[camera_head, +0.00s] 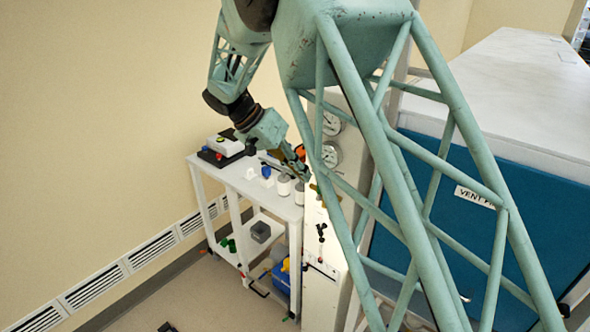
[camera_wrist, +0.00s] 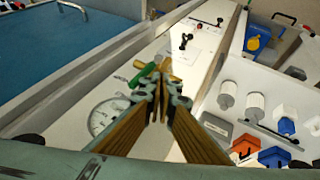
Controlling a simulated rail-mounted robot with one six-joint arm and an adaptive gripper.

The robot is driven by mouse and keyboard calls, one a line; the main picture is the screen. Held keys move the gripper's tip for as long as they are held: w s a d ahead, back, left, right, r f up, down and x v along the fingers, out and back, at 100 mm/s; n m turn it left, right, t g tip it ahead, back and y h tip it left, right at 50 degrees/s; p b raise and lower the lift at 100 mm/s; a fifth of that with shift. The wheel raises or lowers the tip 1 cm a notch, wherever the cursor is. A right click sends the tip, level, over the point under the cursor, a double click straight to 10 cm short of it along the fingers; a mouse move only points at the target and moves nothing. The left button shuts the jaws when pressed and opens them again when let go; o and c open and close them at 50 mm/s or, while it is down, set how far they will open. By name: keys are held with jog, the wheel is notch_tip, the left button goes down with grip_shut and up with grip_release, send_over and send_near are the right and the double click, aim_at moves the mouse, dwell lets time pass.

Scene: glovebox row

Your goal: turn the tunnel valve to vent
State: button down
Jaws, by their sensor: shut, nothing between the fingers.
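A green valve handle (camera_wrist: 143,76) on a brass body (camera_wrist: 168,72) sits on the white panel (camera_wrist: 190,65), just beyond my fingertips in the wrist view. In the head view the green handle (camera_head: 315,188) shows small on the panel, beside my gripper (camera_head: 303,176). My gripper (camera_wrist: 160,88) is shut and empty, its fingertips close to the handle; I cannot tell whether they touch it. A black lever (camera_wrist: 186,41) stands farther along the panel; it also shows lower down in the head view (camera_head: 321,230). Which valve is the tunnel valve cannot be read.
Round gauges (camera_head: 331,154) sit on the panel; one (camera_wrist: 105,115) is beside my gripper. A white cart (camera_head: 235,178) holds jars, a blue item and a box. A blue glovebox front (camera_head: 500,250) carries a label beginning "VENT" (camera_head: 475,197). Floor left of the cart is mostly clear.

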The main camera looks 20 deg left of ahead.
jog(key=shift+d, duration=0.9)
jog(key=shift+s+f+b, duration=0.1)
jog(key=shift+s+b, duration=0.05)
jog(key=shift+b, duration=0.25)
